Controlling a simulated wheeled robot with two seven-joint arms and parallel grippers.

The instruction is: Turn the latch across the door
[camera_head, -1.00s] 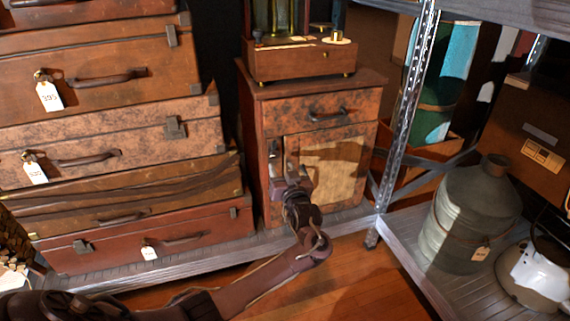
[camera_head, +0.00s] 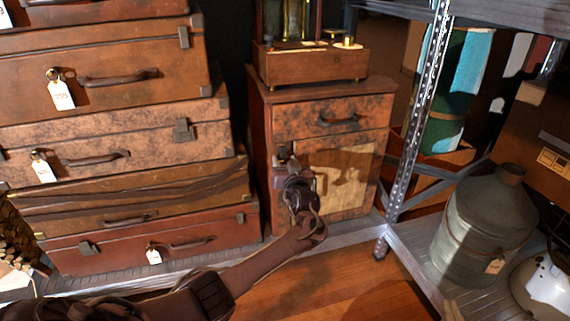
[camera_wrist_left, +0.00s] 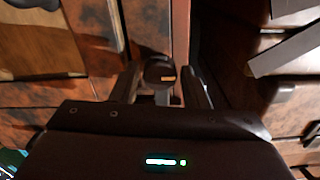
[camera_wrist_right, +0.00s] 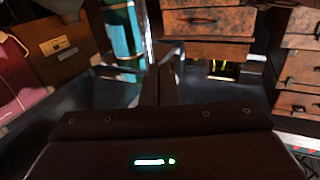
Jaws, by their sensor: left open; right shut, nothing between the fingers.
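A small wooden cabinet (camera_head: 262,150) has a drawer above a light-panelled door (camera_head: 345,175). A dark latch (camera_wrist_left: 160,72) shows at the door's left edge near the frame, between the fingers of my left gripper (camera_wrist_left: 165,88). In the head view the left gripper (camera_head: 288,165) is in front of this edge and hides much of the latch. The left gripper is open around the latch; I cannot tell whether a finger touches it. My right gripper (camera_wrist_right: 158,88) is shut and empty, away from the cabinet, and shows only in its own wrist view.
Stacked suitcases (camera_head: 110,150) with tags stand close on the left of the cabinet. A wooden instrument (camera_head: 312,65) sits on top. A metal shelf post (camera_head: 415,120) stands right of it, with a grey metal can (camera_head: 485,220) beyond. Wooden floor (camera_head: 330,285) is clear in front.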

